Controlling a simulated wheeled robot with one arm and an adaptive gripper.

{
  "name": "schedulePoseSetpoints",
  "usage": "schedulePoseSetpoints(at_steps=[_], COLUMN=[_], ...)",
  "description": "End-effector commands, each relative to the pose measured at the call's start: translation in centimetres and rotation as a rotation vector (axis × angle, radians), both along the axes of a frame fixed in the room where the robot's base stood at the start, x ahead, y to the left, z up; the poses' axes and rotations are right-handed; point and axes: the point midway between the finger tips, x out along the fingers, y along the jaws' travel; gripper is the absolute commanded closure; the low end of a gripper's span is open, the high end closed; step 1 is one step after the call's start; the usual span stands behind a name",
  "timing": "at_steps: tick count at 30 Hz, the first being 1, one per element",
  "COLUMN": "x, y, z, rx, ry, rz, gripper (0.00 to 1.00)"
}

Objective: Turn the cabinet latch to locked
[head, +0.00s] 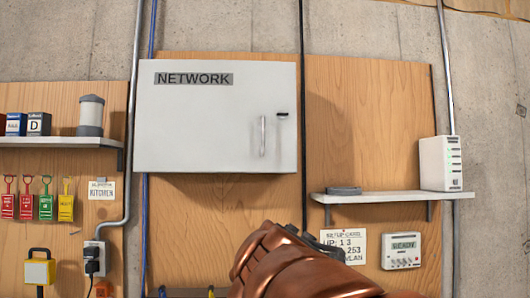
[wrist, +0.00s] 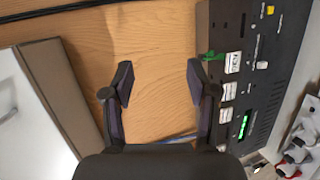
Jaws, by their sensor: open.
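The grey cabinet (head: 205,125) labelled NETWORK hangs on the wooden wall board in the head view, its door closed. A small dark latch (head: 283,114) sits near the door's right edge, roughly horizontal, just right of a vertical bar handle (head: 263,136). My gripper (wrist: 158,84) is open and empty in the wrist view, with bare wood between and beyond its fingers. It is apart from the latch, which does not show in the wrist view. In the head view my copper-coloured arm is low in the middle, below the cabinet, and mostly hides the gripper.
In the wrist view, a dark panel (wrist: 259,75) with switches, labels and a green light is close right of the fingers; a pale box-like edge (wrist: 62,90) is at left. In the head view, a shelf (head: 400,198) bears a white device (head: 440,163) right of the cabinet.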

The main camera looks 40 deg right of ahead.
Motion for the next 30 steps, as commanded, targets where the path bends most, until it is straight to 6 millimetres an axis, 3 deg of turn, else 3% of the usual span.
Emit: schedulePoseSetpoints(at_steps=[1, 6, 9, 12, 15, 19, 30], x=[0.2, 0.5, 0.4, 0.4, 0.5, 0.6, 1.8], y=[-1.8, -3.5, -3.3, -2.6, -2.1, -1.7, -2.4], z=[4.2, 17.6, 23.3, 27.1, 29.1, 30.2, 31.1], rx=[-0.146, -0.671, -0.952, -1.184, -1.349, -1.470, -1.513], ry=[0.009, 0.139, 0.279, 0.434, 0.576, 0.702, 0.754], rz=[0.016, 0.081, 0.096, 0.108, 0.114, 0.122, 0.130], gripper=[0.42, 0.42, 0.42, 0.42, 0.42, 0.42, 0.42])
